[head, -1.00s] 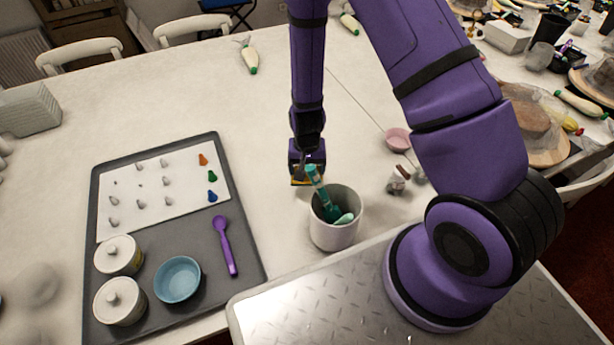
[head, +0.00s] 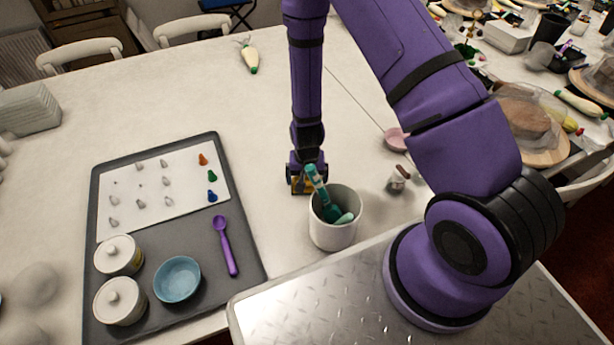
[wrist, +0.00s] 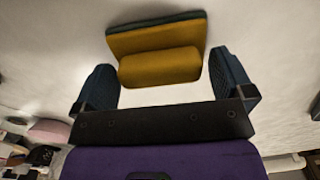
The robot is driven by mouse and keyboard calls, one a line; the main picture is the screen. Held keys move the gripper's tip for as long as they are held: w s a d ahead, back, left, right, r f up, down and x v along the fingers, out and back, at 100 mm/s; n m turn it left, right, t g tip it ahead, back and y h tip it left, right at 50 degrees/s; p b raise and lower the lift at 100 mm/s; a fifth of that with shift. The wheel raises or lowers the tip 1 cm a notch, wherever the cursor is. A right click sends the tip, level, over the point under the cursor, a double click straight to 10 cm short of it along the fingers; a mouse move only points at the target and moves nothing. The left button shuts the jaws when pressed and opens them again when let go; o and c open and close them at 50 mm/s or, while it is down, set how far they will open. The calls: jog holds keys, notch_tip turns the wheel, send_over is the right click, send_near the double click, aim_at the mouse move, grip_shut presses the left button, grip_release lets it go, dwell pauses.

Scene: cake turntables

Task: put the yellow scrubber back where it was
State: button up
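The yellow scrubber (wrist: 160,66) has a yellow block and a dark green edge along its far side. In the wrist view it lies straight ahead, its block between my two fingers, with a thin gap on the right side. My gripper (wrist: 163,78) has its fingers spread wide and looks open around the scrubber. In the head view my gripper (head: 303,182) points down just behind and left of the white cup, low over the table. A little of the scrubber's yellow (head: 300,187) shows there; my gripper hides the rest.
The white cup (head: 333,235) holding green-handled tools stands close in front of my gripper. A grey tray (head: 190,310) with lidded pots, a blue bowl and a purple spoon lies left. A small figurine (head: 398,178) and pink dish (head: 397,139) stand right.

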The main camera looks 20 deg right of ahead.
jog(key=s+d+r+n+t+y, duration=0.1)
jog(key=s+r, duration=0.1)
jog(key=r, duration=1.7)
jog(key=s+d+r+n+t, duration=0.1)
jog(key=s+r+t, duration=0.1)
jog(key=r, duration=1.6)
jog(key=s+d+r+n+t, duration=0.1)
jog(key=s+d+r, duration=0.1)
jog(key=s+r, duration=0.5)
jog(key=s+d+r+n+t+h, duration=0.1)
jog(key=s+d+r, duration=0.1)
jog(key=s+r, duration=0.6)
jog(key=s, duration=0.2)
jog(key=shift+s+d+n, duration=0.3)
jog(key=shift+d, duration=0.1)
